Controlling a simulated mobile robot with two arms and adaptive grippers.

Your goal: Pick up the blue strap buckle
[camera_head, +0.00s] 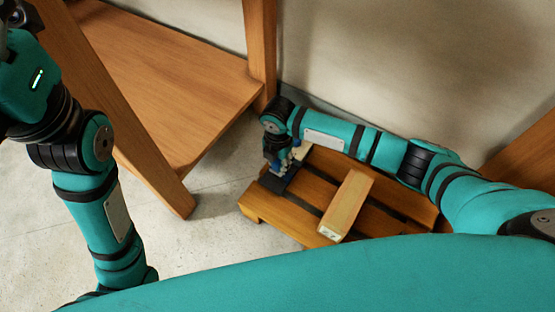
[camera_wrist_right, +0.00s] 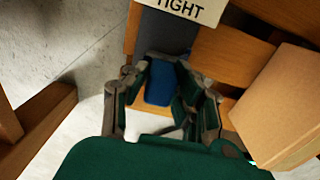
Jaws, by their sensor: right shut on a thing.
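The blue strap buckle (camera_wrist_right: 160,84) shows in the right wrist view as a small blue block in front of a dark grey strap (camera_wrist_right: 165,32). My right gripper (camera_wrist_right: 162,92) has its fingers on both sides of the buckle and is shut on it. In the head view my right gripper (camera_head: 282,163) is low over the left end of a slatted wooden pallet (camera_head: 268,206). The buckle is mostly hidden there by the gripper. Whether it is clear of the strap cannot be told. My left arm shows at the left; its gripper is not visible.
A wooden block (camera_head: 345,206) lies across the pallet, right of my right gripper. A white label (camera_wrist_right: 195,8) reading "TIGHT" is by the strap. A large wooden table or shelf (camera_head: 180,90) stands at the left, with a wall behind. Grey floor (camera_head: 200,236) is free left of the pallet.

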